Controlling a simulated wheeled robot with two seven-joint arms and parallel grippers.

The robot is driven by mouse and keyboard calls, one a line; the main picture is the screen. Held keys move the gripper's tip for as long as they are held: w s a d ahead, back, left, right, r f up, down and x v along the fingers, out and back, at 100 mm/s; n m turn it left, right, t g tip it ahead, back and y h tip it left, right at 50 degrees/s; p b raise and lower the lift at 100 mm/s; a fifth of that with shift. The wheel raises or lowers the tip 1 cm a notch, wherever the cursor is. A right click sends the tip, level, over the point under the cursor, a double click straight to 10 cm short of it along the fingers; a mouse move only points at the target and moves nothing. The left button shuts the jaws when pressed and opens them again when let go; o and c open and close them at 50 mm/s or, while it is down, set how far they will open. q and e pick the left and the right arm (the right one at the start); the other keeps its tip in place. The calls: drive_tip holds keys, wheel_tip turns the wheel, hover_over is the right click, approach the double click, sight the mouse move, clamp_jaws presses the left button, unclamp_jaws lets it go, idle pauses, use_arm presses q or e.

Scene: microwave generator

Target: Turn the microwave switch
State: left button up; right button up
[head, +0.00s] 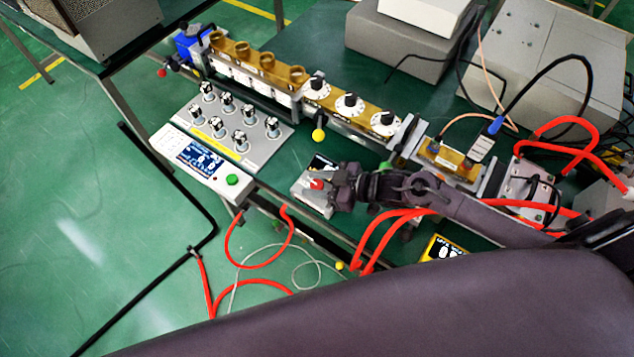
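A small grey box (314,203) with a dark screen stands on the green bench near its front edge, in the middle of the head view. A red switch knob (317,184) shows on it. My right gripper (333,186) reaches in from the right and is right at the knob, with its tip overlapping the box. Its fingers are dark and small here, so I cannot tell whether they are open, shut or touching the knob. The gripper hides part of the box. My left gripper is not in view.
A brass waveguide (262,64) with white dials runs behind the box. Red hoses (375,235) and cables crowd the right side and front edge. Grey boxes (545,60) stand behind.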

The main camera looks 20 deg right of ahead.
sight(316, 184)
wheel_tip(316, 184, up, 20)
drive_tip(key=b, duration=0.1)
idle(0.5)
idle(0.5)
